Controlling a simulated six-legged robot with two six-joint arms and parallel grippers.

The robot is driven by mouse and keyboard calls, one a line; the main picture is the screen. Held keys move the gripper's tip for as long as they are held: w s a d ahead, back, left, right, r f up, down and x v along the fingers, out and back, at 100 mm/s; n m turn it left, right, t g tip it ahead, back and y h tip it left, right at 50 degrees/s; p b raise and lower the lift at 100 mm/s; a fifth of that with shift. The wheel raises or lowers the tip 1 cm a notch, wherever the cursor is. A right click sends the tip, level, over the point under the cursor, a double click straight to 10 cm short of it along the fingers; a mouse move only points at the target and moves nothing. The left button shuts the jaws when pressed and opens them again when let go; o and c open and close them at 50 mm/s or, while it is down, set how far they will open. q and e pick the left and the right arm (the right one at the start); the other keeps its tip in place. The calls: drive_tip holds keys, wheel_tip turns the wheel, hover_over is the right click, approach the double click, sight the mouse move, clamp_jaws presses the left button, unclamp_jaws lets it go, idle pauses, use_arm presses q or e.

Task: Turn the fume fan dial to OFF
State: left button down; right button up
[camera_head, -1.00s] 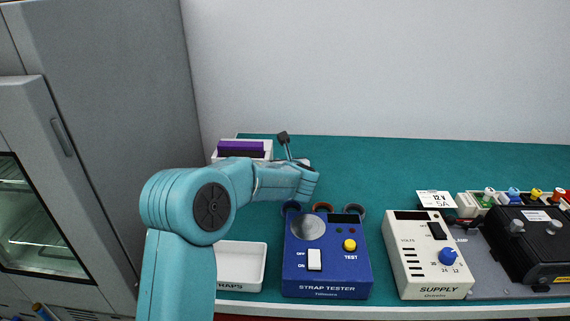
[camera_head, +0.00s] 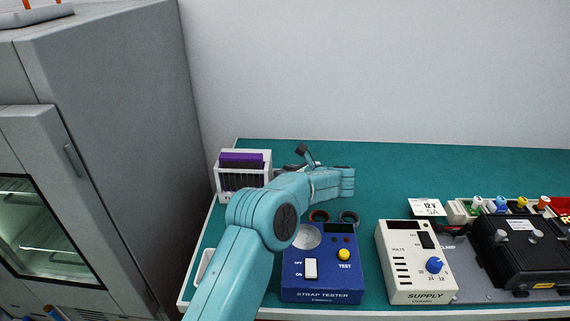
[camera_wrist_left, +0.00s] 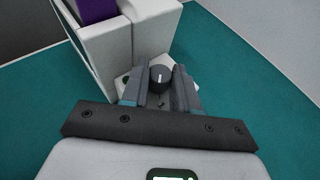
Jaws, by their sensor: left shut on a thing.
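The fume fan dial (camera_wrist_left: 160,77) is a round dark knob with a short white mark, in the middle of the wrist view. It sits low on a white housing (camera_wrist_left: 155,30) that stands on the green bench. My left gripper (camera_wrist_left: 160,88) has its two grey fingers on either side of the dial and is shut on it. The dial's labels cannot be read. In the head view my left arm reaches over the bench toward the back left, and the dial cannot be made out there. My right gripper is not in view.
A white rack (camera_head: 221,186) with purple boards (camera_head: 242,160) stands at the back left. A blue strap tester (camera_head: 330,285), a white supply (camera_head: 395,285) and a black device (camera_head: 520,255) stand along the front. The bench's back middle (camera_head: 400,165) is clear. A grey cabinet (camera_head: 110,100) stands left.

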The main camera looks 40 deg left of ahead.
use_arm(q)
drive_tip(key=shift+w+n+g+p, duration=0.15)
drive_tip(key=shift+n+g+p, duration=1.05)
drive_tip(key=shift+g+p, duration=0.3)
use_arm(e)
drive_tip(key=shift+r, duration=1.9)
use_arm(q)
drive_tip(key=c, duration=1.1)
unclamp_jaws()
drive_tip(key=shift+c, duration=0.2)
drive_tip(key=shift+r, duration=0.1)
